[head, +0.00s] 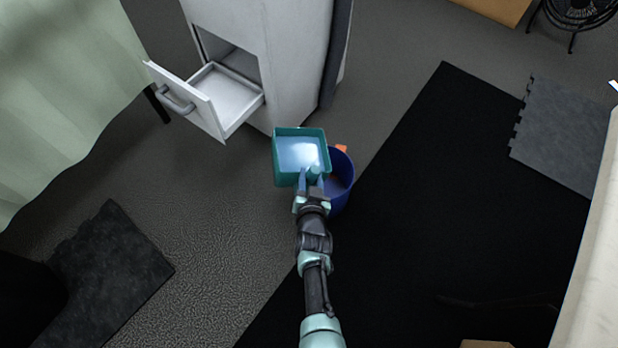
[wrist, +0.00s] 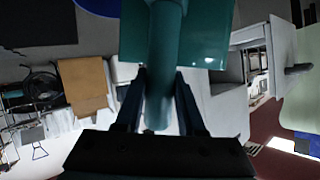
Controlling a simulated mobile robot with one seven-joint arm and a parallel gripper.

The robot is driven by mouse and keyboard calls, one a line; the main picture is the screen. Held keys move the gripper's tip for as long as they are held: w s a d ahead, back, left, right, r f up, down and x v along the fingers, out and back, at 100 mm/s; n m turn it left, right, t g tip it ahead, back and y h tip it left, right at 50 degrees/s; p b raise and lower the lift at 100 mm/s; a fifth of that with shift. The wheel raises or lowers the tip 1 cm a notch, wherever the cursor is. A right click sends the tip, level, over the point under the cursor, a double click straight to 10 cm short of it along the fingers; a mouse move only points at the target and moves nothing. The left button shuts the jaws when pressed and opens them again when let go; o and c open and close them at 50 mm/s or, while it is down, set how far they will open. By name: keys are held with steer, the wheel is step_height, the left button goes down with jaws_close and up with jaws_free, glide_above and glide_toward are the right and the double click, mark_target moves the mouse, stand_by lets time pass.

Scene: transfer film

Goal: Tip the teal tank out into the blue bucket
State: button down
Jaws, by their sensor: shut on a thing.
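The teal tank (head: 277,171) is an open square box with pale, shiny contents, seen from above in the head view. It looks about level. My gripper (head: 311,184) is shut on the tank's handle, on its near side. In the wrist view my gripper's fingers (wrist: 160,100) stand either side of the round teal handle, and the tank's wall (wrist: 205,35) fills the top. The blue bucket (head: 343,185) is below and to the right of the tank, partly hidden by the tank and my gripper. A blue edge (wrist: 98,5) at the top left of the wrist view may be the bucket.
A white cabinet (head: 290,60) with an open drawer (head: 225,100) stands just beyond the tank. A pale green cloth (head: 65,90) hangs at the left.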

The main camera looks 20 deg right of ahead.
steer(key=shift+w+d+r+b, duration=0.1)
steer(key=shift+w+r+b, duration=0.1)
steer(key=shift+r+b, duration=0.15)
steer(key=shift+s+d+r+m+y+b, duration=0.1)
steer(key=shift+d+m+y+b, duration=0.2)
steer(key=shift+b, duration=1.1)
steer(key=shift+d+r+m+y+b, duration=0.1)
steer(key=shift+m+y+b, duration=0.3)
steer(key=shift+b, duration=0.95)
steer(key=shift+d+m+y+b, duration=0.4)
steer(key=shift+m+b, duration=0.2)
steer(key=shift+b, duration=0.8)
steer(key=shift+s+d+f+m+t+y+b, duration=0.3)
steer(key=shift+d+f+m+y+b, duration=0.75)
steer(key=shift+b, duration=1.25)
steer(key=shift+s+d+f+m+t+y+b, duration=0.1)
steer(key=shift+d+f+m+t+y+b, duration=0.6)
steer(key=shift+b, duration=1.6)
steer(key=shift+s+d+f+m+t+y+b, duration=0.15)
steer(key=shift+d+f+m+y+b, duration=1.15)
steer(key=shift+b, duration=1)
steer(key=shift+d+f+m+h, duration=0.15)
steer(key=shift+m+h, duration=0.1)
steer(key=shift+m, duration=0.2)
steer(key=shift+d+b, duration=0.1)
steer(key=shift+b, duration=0.3)
